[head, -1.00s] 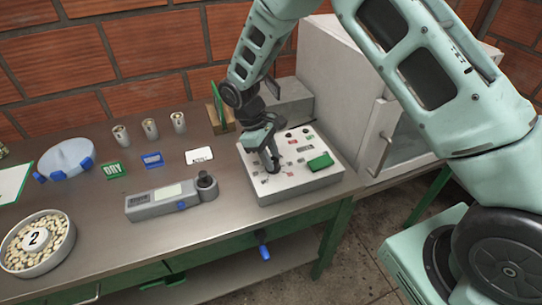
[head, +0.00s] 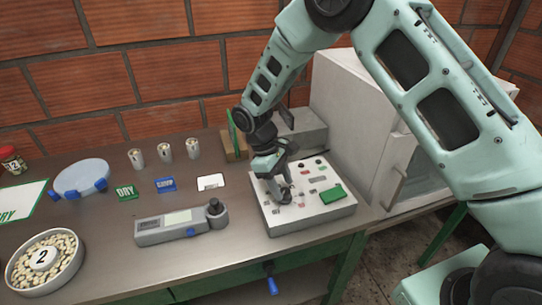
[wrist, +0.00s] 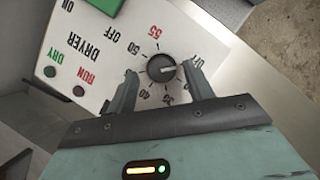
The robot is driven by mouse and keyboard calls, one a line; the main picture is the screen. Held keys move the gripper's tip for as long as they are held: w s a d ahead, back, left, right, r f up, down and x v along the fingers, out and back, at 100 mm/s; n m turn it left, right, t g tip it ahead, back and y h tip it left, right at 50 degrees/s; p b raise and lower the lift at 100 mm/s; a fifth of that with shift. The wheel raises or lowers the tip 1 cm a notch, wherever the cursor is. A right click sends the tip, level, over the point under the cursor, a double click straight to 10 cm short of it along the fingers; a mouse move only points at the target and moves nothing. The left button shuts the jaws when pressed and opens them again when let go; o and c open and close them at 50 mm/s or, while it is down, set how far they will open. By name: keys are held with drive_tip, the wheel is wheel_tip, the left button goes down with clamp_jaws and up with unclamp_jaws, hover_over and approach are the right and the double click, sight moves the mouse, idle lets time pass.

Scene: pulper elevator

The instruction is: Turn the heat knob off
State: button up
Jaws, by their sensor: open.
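The heat knob (wrist: 161,68) is a small dark round dial on the white dryer control panel (wrist: 100,45). A ring of printed numbers, with 55 in red, and an OFF mark surround it. My gripper (wrist: 160,72) is open, with one finger on each side of the knob in the wrist view. I cannot tell whether the fingers touch it. A light line on the knob seems to point to the right in that view. In the head view, my gripper (head: 285,197) is low over the left part of the panel (head: 315,219) and hides the knob.
A green block (head: 332,194) sits on the panel's right side. A grey meter (head: 180,224) lies to the left, and a white cabinet (head: 365,110) stands to the right. A bowl of beans (head: 45,262) is at the front left. Small cups (head: 165,151) stand behind.

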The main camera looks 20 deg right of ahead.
drive_tip(key=b+v, duration=0.2)
drive_tip(key=v, duration=1.4)
drive_tip(key=shift+s+r, duration=0.1)
